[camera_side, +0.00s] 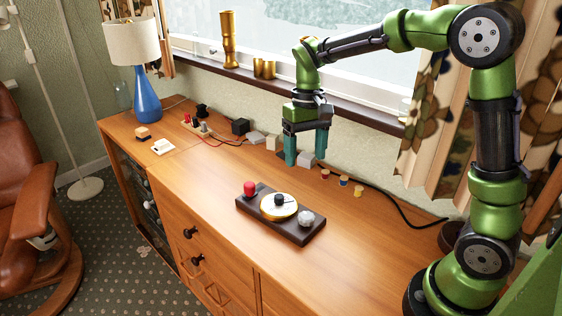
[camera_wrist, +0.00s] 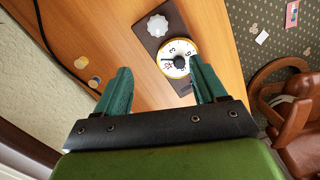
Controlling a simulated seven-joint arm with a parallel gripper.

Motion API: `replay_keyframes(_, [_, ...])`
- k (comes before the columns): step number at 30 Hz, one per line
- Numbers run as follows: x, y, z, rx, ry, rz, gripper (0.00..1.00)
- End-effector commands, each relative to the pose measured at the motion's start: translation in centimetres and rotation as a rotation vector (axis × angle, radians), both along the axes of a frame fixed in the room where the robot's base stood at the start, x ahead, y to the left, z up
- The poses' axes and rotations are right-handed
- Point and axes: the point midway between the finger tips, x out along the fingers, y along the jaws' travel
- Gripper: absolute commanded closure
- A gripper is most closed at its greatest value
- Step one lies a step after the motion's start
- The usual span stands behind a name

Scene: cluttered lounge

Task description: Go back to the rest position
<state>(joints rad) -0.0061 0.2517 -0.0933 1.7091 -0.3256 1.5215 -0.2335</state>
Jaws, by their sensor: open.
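My gripper (camera_side: 306,148) hangs above the wooden sideboard (camera_side: 215,180), behind the dark panel with the dial in the side view. Its two teal fingers point down, apart and empty. In the wrist view my gripper (camera_wrist: 155,88) shows its open fingers at either side, with bare wood between them. The dark panel (camera_side: 306,231) lies flat on the sideboard. It bears a red knob (camera_side: 249,189), a white round dial with a black knob (camera_side: 279,206) and a whitish knob (camera_side: 306,219). In the wrist view the dial (camera_wrist: 177,58) is near the right finger; the red knob does not show.
Small coloured spools (camera_side: 343,180) and a black cable (camera_side: 390,199) lie right of my gripper. Small blocks (camera_side: 273,142) and a board with wires (camera_side: 198,128) are to its left. A blue lamp (camera_side: 146,93) stands at the far left. The window sill runs behind. The front right surface is clear.

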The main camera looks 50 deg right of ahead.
Motion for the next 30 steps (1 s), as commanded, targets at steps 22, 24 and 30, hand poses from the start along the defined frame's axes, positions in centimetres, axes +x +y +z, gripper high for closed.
replay_keyframes(22, [-14.7,4.2,5.1,0.086,-0.696,-0.058,0.29])
replay_keyframes(24, [-14.7,4.2,5.5,0.087,-0.71,-0.058,0.29])
replay_keyframes(30, [-14.7,4.2,5.5,0.086,-0.711,-0.057,0.29])
